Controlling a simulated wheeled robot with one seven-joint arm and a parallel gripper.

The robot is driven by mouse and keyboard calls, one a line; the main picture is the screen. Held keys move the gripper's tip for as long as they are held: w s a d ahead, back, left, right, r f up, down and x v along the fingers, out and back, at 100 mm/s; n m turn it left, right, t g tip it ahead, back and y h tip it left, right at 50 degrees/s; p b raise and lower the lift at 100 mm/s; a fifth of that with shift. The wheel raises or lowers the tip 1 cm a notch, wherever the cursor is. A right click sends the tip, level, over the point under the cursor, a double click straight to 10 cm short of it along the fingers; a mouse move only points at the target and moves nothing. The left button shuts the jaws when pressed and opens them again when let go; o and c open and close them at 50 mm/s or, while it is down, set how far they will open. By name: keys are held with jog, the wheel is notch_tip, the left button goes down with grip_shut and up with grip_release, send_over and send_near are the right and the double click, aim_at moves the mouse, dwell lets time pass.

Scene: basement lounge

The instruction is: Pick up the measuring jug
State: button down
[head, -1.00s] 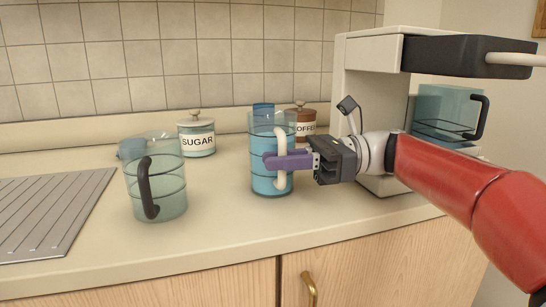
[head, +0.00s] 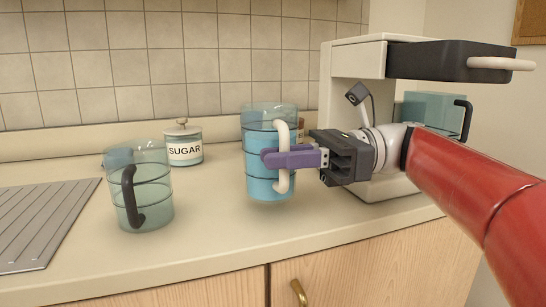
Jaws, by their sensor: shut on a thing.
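A second clear, greenish jug with a dark handle (head: 158,196) stands on the counter to the left, apart from my gripper.
A sugar jar (head: 184,146) stands behind, between the jugs. A coffee jar is mostly hidden behind the held jug. A white coffee machine (head: 350,85) stands close on the right, behind my gripper. A ribbed drainboard (head: 40,222) lies left. The front counter (head: 210,232) is clear.

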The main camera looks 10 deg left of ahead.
jog(key=s+d+b, duration=0.6)
jog(key=s+b, duration=0.4)
jog(key=b, duration=0.6)
jog(key=shift+d+b, duration=0.15)
jog(key=shift+b, duration=0.2)
jog(key=shift+s, duration=0.1)
jog(key=c, duration=1.9)
grip_release()
jog(key=shift+c, duration=0.2)
grip_shut()
